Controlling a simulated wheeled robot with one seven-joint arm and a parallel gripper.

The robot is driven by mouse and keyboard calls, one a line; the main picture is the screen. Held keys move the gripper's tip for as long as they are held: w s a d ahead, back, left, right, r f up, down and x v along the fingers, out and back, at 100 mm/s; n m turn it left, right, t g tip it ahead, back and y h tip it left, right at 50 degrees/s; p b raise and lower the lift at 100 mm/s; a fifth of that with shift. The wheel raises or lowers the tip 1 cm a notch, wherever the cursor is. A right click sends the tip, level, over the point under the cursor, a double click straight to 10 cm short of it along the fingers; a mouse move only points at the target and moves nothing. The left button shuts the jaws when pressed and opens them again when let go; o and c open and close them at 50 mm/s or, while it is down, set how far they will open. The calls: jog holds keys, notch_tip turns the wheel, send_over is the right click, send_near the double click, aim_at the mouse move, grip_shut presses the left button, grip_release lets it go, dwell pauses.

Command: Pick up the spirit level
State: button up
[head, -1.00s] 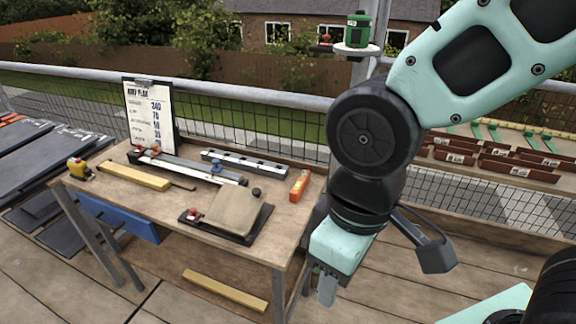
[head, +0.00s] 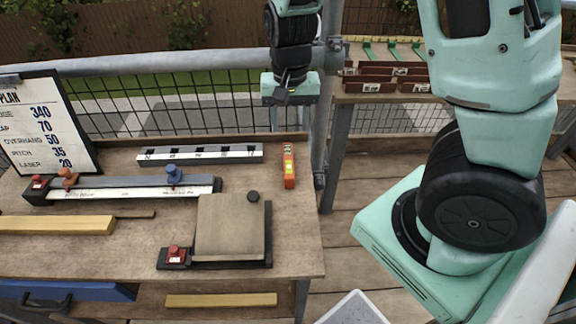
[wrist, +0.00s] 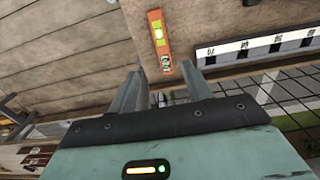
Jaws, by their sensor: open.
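The spirit level is a short orange bar (head: 289,167) with yellow-green vials. It lies at the back right of the wooden workbench (head: 110,258), near the right edge.
A white marked rail (head: 200,153) lies left of the level. A long straightedge jig (head: 125,187), a board on a black base (head: 230,228), a yellow timber (head: 55,224) and a plan clipboard (head: 45,120) share the bench. A mesh railing runs behind.

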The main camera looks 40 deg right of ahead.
aim_at(288, 159)
notch_tip(288, 159, down, 8)
jog(key=shift+r+b, duration=0.1)
jog(key=shift+b, duration=0.65)
jog(key=f, duration=0.3)
jog(key=f+b, duration=0.1)
jog(key=f, duration=0.1)
jog(key=shift+w+f, duration=0.1)
jog(key=shift+w, duration=0.15)
grip_shut()
